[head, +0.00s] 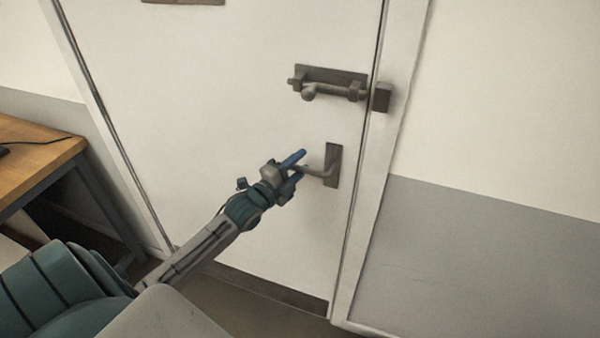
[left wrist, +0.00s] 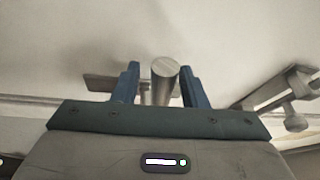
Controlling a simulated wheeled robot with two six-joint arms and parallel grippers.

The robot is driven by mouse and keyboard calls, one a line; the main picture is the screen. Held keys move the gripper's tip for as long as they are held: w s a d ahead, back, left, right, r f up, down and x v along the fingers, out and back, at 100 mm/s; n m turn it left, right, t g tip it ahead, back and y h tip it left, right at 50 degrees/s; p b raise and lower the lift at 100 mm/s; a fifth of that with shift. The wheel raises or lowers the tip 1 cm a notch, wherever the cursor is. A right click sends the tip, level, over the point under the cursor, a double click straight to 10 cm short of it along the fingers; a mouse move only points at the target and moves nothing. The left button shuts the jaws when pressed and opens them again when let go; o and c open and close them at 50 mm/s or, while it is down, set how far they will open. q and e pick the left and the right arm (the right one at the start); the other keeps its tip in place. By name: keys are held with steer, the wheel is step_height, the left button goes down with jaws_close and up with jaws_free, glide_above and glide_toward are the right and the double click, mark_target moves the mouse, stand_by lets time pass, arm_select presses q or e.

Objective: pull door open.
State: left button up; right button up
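The white door (head: 200,110) fills the middle of the head view and looks closed in its frame. Its lever handle (head: 320,172) sits on a dark plate near the right edge. My left gripper (head: 298,164) is at the free end of the lever, its blue fingers apart. In the left wrist view the round end of the handle (left wrist: 164,80) stands between the two open fingers of my left gripper (left wrist: 160,88), with gaps on both sides. My right gripper is not in view.
The catch (head: 381,97) of the bolt sits on the door frame (head: 393,130) at the right. A wooden table (head: 40,150) with dark legs stands at the left. A grey and white wall (head: 490,250) is right of the door.

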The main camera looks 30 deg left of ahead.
arm_select(q)
steer(key=shift+w, duration=0.15)
steer(key=shift+r, duration=0.1)
jaws_close()
